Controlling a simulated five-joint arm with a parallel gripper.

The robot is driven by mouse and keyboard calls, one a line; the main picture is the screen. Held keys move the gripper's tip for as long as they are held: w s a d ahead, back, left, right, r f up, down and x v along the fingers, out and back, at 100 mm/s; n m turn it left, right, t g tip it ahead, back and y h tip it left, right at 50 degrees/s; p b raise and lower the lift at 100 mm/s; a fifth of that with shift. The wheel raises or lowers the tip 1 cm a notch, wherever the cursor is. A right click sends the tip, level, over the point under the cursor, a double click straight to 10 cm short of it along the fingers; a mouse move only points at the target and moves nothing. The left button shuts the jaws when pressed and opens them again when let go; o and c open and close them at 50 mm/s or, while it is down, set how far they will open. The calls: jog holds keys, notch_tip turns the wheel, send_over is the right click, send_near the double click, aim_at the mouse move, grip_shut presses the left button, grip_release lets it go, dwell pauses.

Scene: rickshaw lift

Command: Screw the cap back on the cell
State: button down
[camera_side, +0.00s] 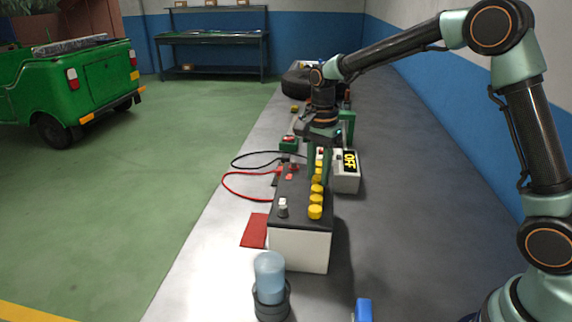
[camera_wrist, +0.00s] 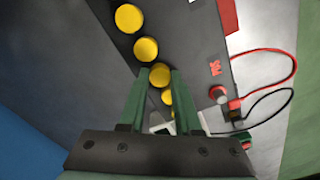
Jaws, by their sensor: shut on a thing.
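The battery (camera_side: 300,250) is a white case with a black top and stands on the bench. A row of yellow caps (camera_side: 316,212) runs along its top, and the caps also show in the wrist view (camera_wrist: 146,49). My gripper (camera_side: 325,170) points down over the far part of this row. In the wrist view its two green fingers (camera_wrist: 161,73) are shut on a yellow cap (camera_wrist: 160,76), in line with the others. The opening under this cap is hidden, and I cannot tell whether the cap touches the cell. More caps (camera_wrist: 167,97) show between the fingers.
A grey box marked OFF (camera_side: 346,182) stands close to the battery's far right side. Red (camera_side: 245,198) and black (camera_side: 250,155) cables lie on the left. A blue bottle (camera_side: 270,270) stands in front, and a red cloth (camera_side: 255,232) lies to the left.

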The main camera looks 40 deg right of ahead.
jog(key=c, duration=1)
grip_release()
jog(key=shift+o, duration=0.2)
jog(key=n, duration=1.2)
jog(key=shift+n, duration=0.4)
grip_shut()
